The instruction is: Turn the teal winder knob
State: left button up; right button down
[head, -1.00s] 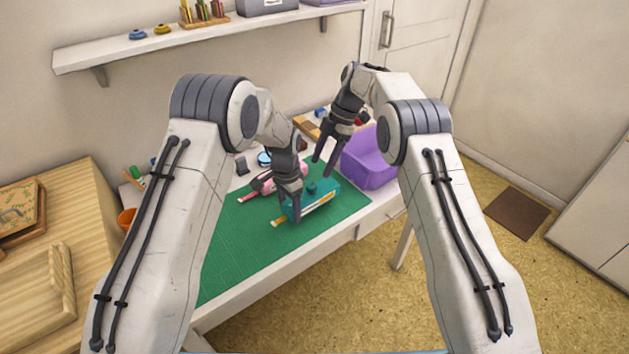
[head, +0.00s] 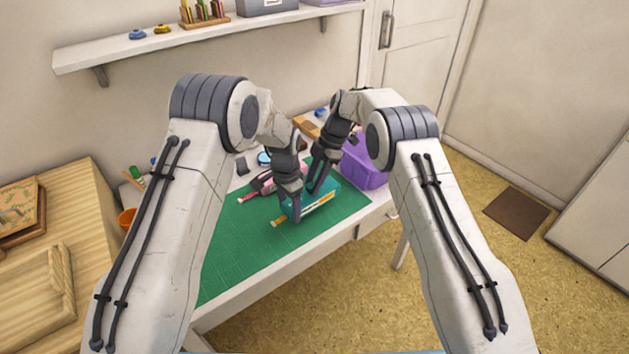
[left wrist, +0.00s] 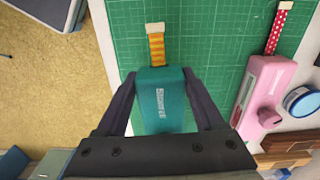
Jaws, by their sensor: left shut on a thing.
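The teal winder (head: 326,201) lies on the green cutting mat with a yellow-orange striped ribbon coming out of one end. My left gripper (head: 287,216) is shut on its body. In the left wrist view the teal body (left wrist: 160,98) sits between the two fingers, with the striped ribbon (left wrist: 157,48) and its white end tab beyond. My right gripper (head: 314,188) points down at the winder's top, where the knob is. The knob is hidden behind its fingers, so I cannot tell whether they are closed around it.
A pink winder (left wrist: 266,90) with a red dotted ribbon lies beside the teal one. A purple bin (head: 364,165) stands just right of my right gripper. A blue round tin (left wrist: 301,101) is behind the pink winder. The front-left of the green mat (head: 238,245) is clear.

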jog(key=shift+m, duration=0.3)
jog(key=m, duration=0.1)
jog(key=m+t, duration=0.1)
jog(key=m, duration=0.1)
jog(key=shift+s+r+m+t+y, duration=0.1)
jog(key=shift+m+t+y, duration=0.2)
jog(key=m, duration=0.2)
jog(key=m+t, duration=0.1)
jog(key=m, duration=0.1)
jog(key=shift+s+m+t, duration=0.15)
jog(key=shift+m+t, duration=0.15)
jog(key=m+t, duration=0.1)
jog(key=m, duration=0.1)
jog(key=m+h, duration=0.1)
jog(key=m, duration=0.1)
jog(key=shift+s+a+t, duration=0.1)
jog(key=shift+t, duration=0.3)
jog(key=shift+a+m+t+h, duration=0.1)
jog(key=shift+m+t+h, duration=0.45)
jog(key=shift+m, duration=1.65)
jog(key=c, duration=0.5)
grip_release()
jog(key=shift+s, duration=0.15)
